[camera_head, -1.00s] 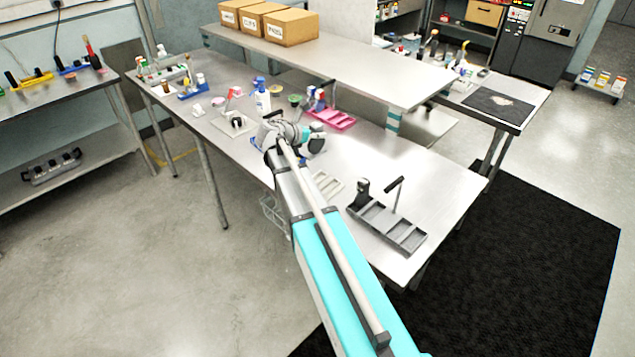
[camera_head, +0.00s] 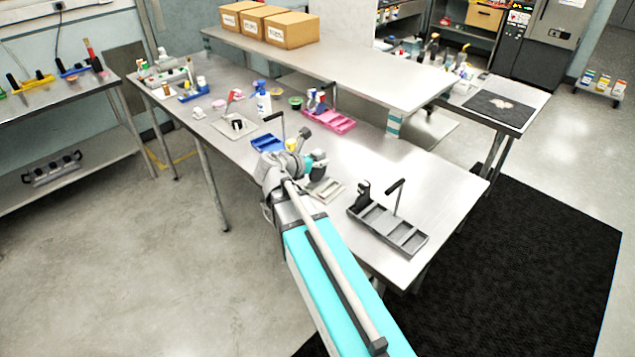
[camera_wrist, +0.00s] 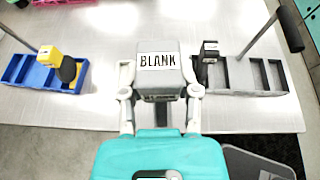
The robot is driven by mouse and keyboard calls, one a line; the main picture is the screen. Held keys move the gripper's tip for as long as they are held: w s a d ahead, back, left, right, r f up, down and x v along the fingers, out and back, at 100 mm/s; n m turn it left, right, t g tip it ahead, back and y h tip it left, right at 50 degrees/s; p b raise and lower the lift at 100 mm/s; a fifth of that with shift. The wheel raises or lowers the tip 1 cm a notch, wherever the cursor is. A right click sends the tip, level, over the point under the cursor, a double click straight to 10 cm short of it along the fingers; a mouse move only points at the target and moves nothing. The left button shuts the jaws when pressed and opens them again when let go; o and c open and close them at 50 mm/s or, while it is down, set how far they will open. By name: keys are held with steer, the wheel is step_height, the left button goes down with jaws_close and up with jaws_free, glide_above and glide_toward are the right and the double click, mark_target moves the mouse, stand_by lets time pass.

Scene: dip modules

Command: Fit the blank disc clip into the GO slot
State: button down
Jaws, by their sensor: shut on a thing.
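My gripper (camera_wrist: 160,95) is shut on the blank disc clip (camera_wrist: 158,72), a grey block with a white BLANK label, in the wrist view. Its disc part is hidden. To the left is a blue tray (camera_wrist: 22,74) with a yellow clip (camera_wrist: 50,56) and dark disc at its right end. To the right is a grey compartment tray (camera_wrist: 238,78) with a black clip (camera_wrist: 208,50) at its left end. The held clip is between the trays in the picture, apart from both. I cannot read a GO mark. In the head view, my arm hides most of the gripper.
In the head view, a light tray (camera_head: 327,191) lies partly behind my arm. The grey tray (camera_head: 412,240) has an upright post with a black handle (camera_head: 394,184). Bare bench lies right of the trays.

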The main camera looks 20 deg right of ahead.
steer(key=w+d+f+b, duration=0.5)
steer(key=w+f+b, duration=0.4)
steer(key=w, duration=0.3)
steer(key=shift+d, duration=0.2)
steer(key=shift+f, duration=0.1)
steer(key=shift+w+d+f+b, duration=0.1)
steer(key=shift+w+f+b, duration=0.1)
steer(key=shift+f+b, duration=0.8)
steer(key=shift+w+f+b, duration=0.2)
steer(key=shift+f+b, duration=0.75)
steer(key=shift+b, duration=0.05)
steer(key=shift+f, duration=0.1)
steer(key=shift+c, duration=1.7)
jaws_free()
